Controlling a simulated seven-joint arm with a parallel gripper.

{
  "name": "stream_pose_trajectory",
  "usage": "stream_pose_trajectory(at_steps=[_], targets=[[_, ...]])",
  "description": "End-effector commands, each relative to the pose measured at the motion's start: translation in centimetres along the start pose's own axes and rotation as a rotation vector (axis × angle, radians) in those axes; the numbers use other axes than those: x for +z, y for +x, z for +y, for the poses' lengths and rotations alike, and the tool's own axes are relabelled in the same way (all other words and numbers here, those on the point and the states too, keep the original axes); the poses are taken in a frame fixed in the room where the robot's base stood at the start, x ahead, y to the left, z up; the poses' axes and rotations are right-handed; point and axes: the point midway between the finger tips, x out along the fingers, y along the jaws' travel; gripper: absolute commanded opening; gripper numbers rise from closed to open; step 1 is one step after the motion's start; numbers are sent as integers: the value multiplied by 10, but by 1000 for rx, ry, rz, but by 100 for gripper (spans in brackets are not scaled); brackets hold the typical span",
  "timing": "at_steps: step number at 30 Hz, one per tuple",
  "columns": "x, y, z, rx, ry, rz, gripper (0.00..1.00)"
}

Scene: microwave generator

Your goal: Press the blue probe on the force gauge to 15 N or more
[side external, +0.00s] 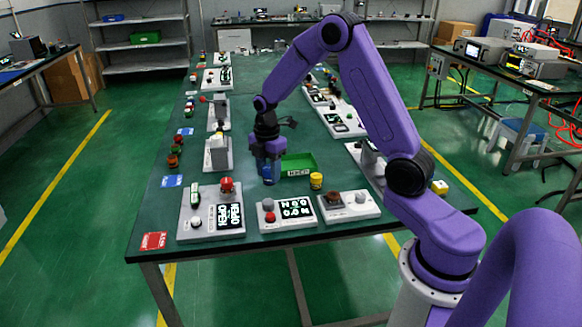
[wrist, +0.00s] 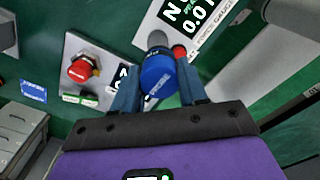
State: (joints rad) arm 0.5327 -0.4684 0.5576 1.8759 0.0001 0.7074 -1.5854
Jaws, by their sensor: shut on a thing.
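The blue probe (wrist: 158,76) is held upright between the two fingers of my gripper (wrist: 157,92) in the wrist view. In the side view it hangs below my gripper (side external: 268,160) as a small dark-blue piece (side external: 268,176). The force gauge (side external: 287,214) is a white box near the table's front edge, with a round grey pad, a red button and a black display. In the wrist view its grey pad (wrist: 157,39) lies just beyond the probe, and its display (wrist: 198,14) reads 0.0. The probe appears apart from the pad; its lower end is hidden.
A box with a red emergency button (side external: 226,185) stands left of the gauge. Another white box (side external: 348,206) with a brown block stands right. A green tray (side external: 298,164) and a yellow cylinder (side external: 316,181) lie behind the gauge. Blue label cards (side external: 172,181) lie at left.

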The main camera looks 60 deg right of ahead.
Motion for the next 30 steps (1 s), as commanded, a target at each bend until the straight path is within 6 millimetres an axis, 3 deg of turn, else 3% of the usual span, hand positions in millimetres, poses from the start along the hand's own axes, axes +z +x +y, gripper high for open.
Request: stream_pose_trajectory(at_steps=[5, 21, 30], targets=[[-6, 6, 6, -1, 1, 0, 0], [-6, 52, 5, -1, 1, 0, 0], [-6, 60, 5, 1, 1, 0, 0]])
